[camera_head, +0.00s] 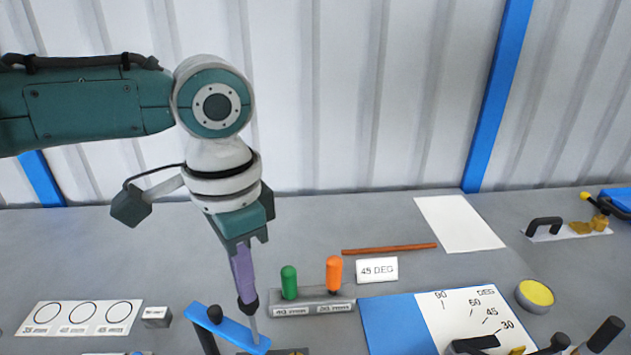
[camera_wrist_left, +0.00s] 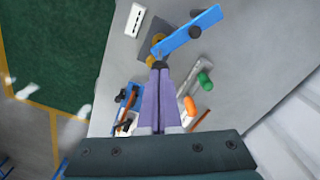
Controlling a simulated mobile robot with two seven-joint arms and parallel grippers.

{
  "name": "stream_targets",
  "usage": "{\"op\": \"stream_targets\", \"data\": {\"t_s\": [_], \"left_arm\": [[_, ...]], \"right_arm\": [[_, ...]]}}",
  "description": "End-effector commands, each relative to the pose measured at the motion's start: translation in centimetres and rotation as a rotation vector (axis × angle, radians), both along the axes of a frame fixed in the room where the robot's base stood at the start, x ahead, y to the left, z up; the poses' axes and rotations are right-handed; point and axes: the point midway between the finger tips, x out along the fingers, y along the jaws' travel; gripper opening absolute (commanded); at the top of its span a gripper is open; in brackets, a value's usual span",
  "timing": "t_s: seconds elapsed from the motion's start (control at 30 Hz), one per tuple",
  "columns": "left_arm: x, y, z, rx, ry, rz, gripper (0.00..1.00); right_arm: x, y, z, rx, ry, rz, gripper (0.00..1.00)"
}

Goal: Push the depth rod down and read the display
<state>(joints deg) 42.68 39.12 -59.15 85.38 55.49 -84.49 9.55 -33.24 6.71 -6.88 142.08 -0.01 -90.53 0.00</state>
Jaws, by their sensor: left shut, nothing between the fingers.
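My left gripper (camera_head: 246,293) comes down from the upper left, with its purple fingers shut and empty. Its tips meet a dark knob at the top of the thin grey depth rod (camera_head: 254,326); I cannot tell whether they press on it. The rod stands nearly upright at a blue bar (camera_head: 230,330) that has a second dark knob. In the left wrist view the shut fingers (camera_wrist_left: 160,72) point at the dark knob (camera_wrist_left: 161,64), beside the blue bar (camera_wrist_left: 180,36). I cannot make out a display or reading. My right gripper is not in view.
A grey block (camera_head: 325,304) with green and orange handled pins stands just right of the rod. A card with three circles (camera_head: 82,317) lies at left. An angle board (camera_head: 395,325) and a yellow-topped tin (camera_head: 535,295) are at right. The table behind is mostly clear.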

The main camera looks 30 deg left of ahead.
Motion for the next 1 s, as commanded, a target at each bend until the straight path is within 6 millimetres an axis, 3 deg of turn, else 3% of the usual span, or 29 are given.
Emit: {"op": "stream_targets", "data": {"t_s": [1.0], "left_arm": [[0.0,0.0,-2.7,0.001,0.000,0.000,0.00]], "right_arm": [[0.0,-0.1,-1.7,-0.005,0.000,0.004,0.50]]}}
